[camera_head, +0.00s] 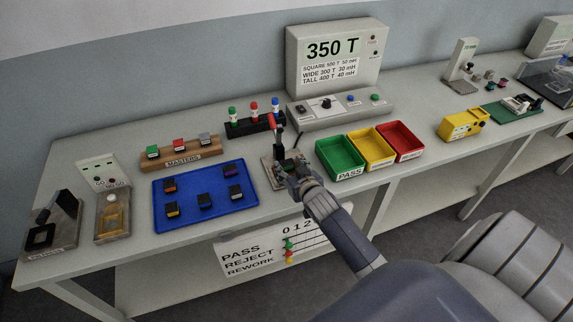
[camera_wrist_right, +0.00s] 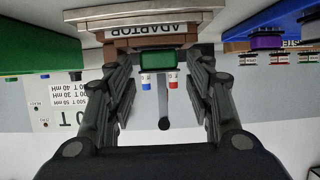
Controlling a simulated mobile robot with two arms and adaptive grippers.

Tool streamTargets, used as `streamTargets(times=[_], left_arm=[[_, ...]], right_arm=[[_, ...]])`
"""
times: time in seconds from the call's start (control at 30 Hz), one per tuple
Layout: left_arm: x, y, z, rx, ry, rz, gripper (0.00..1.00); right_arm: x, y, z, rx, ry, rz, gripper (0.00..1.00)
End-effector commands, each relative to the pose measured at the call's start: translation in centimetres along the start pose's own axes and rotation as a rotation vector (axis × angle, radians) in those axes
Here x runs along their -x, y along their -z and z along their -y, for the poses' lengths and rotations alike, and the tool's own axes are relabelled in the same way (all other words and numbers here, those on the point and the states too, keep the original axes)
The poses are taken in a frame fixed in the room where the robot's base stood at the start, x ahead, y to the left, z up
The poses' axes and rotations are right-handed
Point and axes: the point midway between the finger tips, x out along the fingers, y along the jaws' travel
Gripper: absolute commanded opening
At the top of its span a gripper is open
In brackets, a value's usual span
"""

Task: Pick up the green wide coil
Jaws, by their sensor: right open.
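A green coil (camera_wrist_right: 157,61) shows in the right wrist view at the fixture labelled ADAPTOR (camera_wrist_right: 150,28), between my fingers. My right gripper (camera_wrist_right: 160,72) is open, with one finger on each side of the coil and a gap visible on both sides. In the head view my right gripper (camera_head: 292,174) is at the adaptor fixture (camera_head: 270,172) and hides most of what sits there. Another green-topped coil (camera_head: 151,151) stands on the wooden MASTERS rack (camera_head: 178,155). My left gripper is not in view.
A blue tray (camera_head: 168,223) with several dark coils lies left of the adaptor. Green (camera_head: 339,175), yellow (camera_head: 371,165) and red (camera_head: 400,157) bins stand close on its right.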

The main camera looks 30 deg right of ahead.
Motion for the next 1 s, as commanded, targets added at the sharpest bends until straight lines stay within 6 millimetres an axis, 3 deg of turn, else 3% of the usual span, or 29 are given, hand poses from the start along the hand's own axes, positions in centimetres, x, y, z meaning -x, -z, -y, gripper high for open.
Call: streamTargets(times=[0.2, 0.47, 0.63, 1.0], left_arm=[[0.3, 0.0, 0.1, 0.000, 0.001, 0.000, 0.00], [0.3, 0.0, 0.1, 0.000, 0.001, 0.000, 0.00], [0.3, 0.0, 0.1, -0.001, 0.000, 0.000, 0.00], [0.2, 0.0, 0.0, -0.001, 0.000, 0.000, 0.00]], right_arm=[[-1.7, 0.1, 0.0, 0.001, 0.000, -0.001, 0.48], [-1.9, 0.0, -0.1, 0.002, -0.001, 0.001, 0.48], [-1.9, -0.1, -0.1, 0.002, -0.001, 0.002, 0.14], [-1.8, 0.0, -0.1, 0.001, -0.001, 0.002, 0.14]])
